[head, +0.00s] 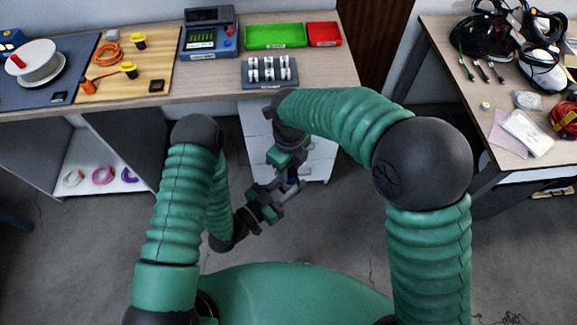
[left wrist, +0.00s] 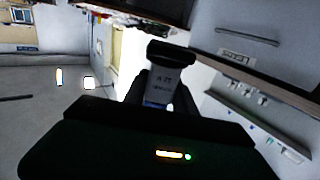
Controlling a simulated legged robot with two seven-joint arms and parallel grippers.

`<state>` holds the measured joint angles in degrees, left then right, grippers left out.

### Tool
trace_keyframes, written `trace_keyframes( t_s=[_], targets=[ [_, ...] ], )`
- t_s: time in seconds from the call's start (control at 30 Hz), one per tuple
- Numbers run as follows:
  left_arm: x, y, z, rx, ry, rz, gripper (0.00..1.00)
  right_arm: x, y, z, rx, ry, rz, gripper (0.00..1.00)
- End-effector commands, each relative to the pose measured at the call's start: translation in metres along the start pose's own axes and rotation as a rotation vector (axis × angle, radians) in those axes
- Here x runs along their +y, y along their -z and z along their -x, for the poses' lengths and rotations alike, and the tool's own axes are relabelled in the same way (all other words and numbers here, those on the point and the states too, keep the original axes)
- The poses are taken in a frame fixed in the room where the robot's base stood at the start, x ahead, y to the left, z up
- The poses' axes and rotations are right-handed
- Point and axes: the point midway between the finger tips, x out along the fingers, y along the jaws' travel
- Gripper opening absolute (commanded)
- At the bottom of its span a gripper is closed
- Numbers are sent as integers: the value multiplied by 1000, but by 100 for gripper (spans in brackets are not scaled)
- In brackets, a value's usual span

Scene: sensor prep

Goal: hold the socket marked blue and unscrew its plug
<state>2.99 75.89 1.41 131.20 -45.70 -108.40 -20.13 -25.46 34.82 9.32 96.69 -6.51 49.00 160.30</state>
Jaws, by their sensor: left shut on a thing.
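My left gripper (head: 280,194) is in front of the bench, over the floor, near the middle of the head view. In the left wrist view its two dark fingers (left wrist: 160,98) are shut on a grey socket (left wrist: 168,80) with dark lettering and a blue band low down. A wide black piece (left wrist: 170,54), perhaps the plug, sits at the socket's far end. In the head view a small blue patch (head: 292,181) shows between the grippers. My right gripper (head: 282,162) hangs down from above, close to the held socket. Its fingertips are unclear, and contact cannot be told.
A grey rack (head: 248,84) with several white parts stands at the bench's front edge. Behind it are a tester (head: 208,44), a green bin (head: 274,45) and a red bin (head: 324,41). White drawers (head: 312,170) stand just behind my grippers. A right table (head: 440,38) holds cables.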

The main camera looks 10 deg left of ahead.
Motion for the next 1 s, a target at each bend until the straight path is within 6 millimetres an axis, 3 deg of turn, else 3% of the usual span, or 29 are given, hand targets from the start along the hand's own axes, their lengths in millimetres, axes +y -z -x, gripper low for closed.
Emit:
trace_keyframes(
  t_s=[0.03,0.17,0.37,0.47,0.57,1.0],
  targets=[
    [0,0,0,1,0,0,0,0,0,0,0,0,0,18],
    [0,0,0,1,0,0,0,0,0,0,0,0,0,1],
    [0,0,0,1,0,0,0,0,0,0,0,1,9,0],
    [0,0,0,1,0,0,0,0,0,0,0,1,101,0],
    [0,0,0,1,0,0,0,1,0,1,0,1,331,0],
    [0,0,0,1,-1,0,0,4,9,2,2,0,1846,0]
  ],
)
